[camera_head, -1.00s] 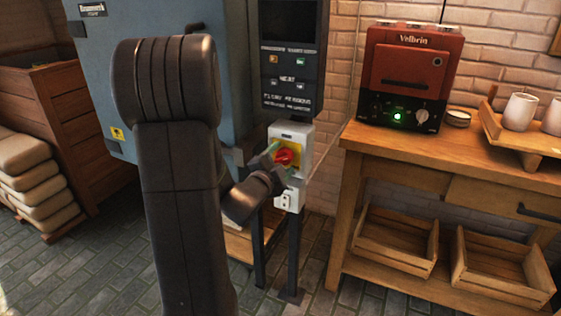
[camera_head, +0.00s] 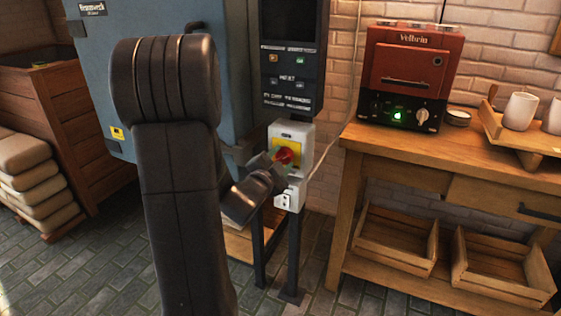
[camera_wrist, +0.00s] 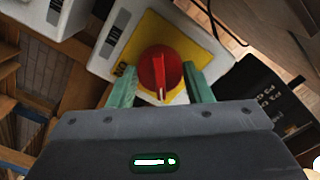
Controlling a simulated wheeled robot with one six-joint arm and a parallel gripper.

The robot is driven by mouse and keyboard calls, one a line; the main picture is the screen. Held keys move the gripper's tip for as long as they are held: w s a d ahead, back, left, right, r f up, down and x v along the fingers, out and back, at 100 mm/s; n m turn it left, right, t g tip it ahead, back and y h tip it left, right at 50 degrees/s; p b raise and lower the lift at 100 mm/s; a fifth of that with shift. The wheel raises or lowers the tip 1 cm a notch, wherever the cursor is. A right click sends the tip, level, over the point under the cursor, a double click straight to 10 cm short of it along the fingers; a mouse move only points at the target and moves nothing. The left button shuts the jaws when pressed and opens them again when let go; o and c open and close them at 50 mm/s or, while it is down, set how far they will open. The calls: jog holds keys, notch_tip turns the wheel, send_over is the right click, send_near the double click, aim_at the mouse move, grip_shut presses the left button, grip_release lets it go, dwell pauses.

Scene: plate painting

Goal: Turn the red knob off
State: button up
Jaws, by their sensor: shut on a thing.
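The red knob (camera_head: 286,154) sits on a yellow plate (camera_head: 300,146) on the front of a pale grey switch box (camera_head: 302,132), below the dark control panel. My gripper (camera_head: 277,157) is at the knob, its green fingers partly hidden by the wrist. In the wrist view the red knob (camera_wrist: 158,72) stands between the two green fingertips of my gripper (camera_wrist: 162,80), one on each side. The gripper is shut on the knob. The knob's white pointer line faces the gripper body in that view. The yellow plate (camera_wrist: 155,32) shows around the knob.
A wooden bench (camera_head: 366,139) on the right carries a red kiln (camera_head: 411,70) with a green light, and cups on a wooden stand. The dark control panel (camera_head: 289,82) and blue-grey cabinet (camera_head: 93,45) are close behind my arm. Stacked sacks (camera_head: 30,175) lie at left.

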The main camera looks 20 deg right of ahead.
jog(key=n, duration=0.5)
jog(key=shift+n+p, duration=0.55)
jog(key=shift+n, duration=1.85)
jog(key=o, duration=1)
jog(key=shift+s, duration=0.1)
jog(key=v, duration=1.3)
jog(key=shift+s+a, duration=0.2)
jog(key=shift+a, duration=0.15)
